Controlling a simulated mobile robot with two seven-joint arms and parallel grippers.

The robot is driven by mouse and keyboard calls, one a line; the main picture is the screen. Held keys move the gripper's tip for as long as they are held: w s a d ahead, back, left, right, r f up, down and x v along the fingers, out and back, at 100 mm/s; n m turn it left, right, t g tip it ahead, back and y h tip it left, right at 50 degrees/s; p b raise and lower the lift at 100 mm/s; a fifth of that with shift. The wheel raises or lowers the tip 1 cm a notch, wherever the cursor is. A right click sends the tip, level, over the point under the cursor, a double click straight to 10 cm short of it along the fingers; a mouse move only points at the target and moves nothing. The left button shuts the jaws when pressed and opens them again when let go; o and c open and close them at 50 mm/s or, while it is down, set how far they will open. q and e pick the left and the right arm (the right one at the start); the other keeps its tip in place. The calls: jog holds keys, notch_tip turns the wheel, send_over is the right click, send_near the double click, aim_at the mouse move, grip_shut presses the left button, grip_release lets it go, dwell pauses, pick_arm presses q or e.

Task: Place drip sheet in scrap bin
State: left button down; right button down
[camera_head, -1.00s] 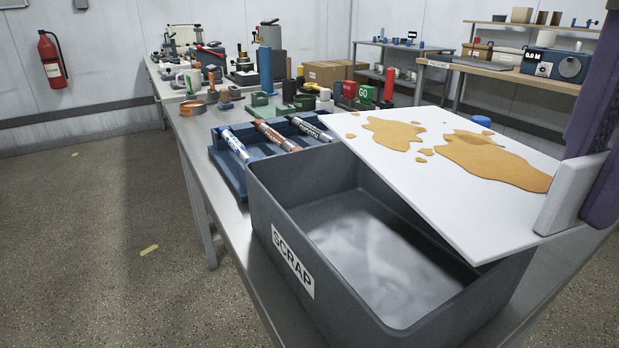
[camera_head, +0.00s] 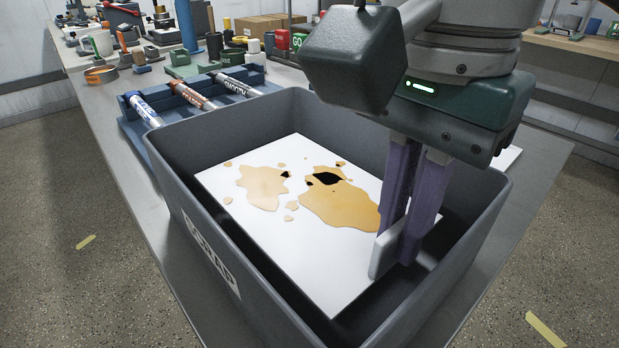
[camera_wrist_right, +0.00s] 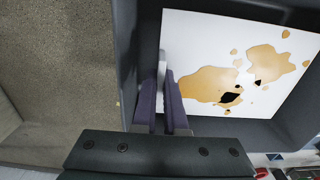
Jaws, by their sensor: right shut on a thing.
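The drip sheet (camera_head: 275,235) is a white sheet with brown and orange blotches and a few black patches. It is inside the grey scrap bin (camera_head: 265,305), below the rim; whether it lies flat on the floor is unclear. My right gripper (camera_head: 392,252) reaches down into the bin and is shut on the sheet's right edge, where a pale block shows at the fingertips. In the right wrist view, the sheet (camera_wrist_right: 200,48) extends right from my gripper (camera_wrist_right: 163,85), inside the bin wall (camera_wrist_right: 126,50). My left gripper is not in view.
A blue rack (camera_head: 133,128) with several labelled markers stands behind the bin's left side. Tools and blocks fill the bench behind. The metal table (camera_head: 95,110) has a narrow bare strip at its left edge.

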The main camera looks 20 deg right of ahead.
aim_at(391, 261)
notch_tip(391, 261, down, 5)
jog(key=shift+r+b, duration=0.1)
jog(key=shift+b, duration=0.2)
jog(key=shift+w+f, duration=0.1)
jog(key=shift+f, duration=0.1)
jog(key=c, duration=1)
grip_release()
jog(key=shift+r, duration=0.5)
notch_tip(391, 261, up, 11)
jog(key=shift+p, duration=0.85)
jog(key=shift+r, duration=0.25)
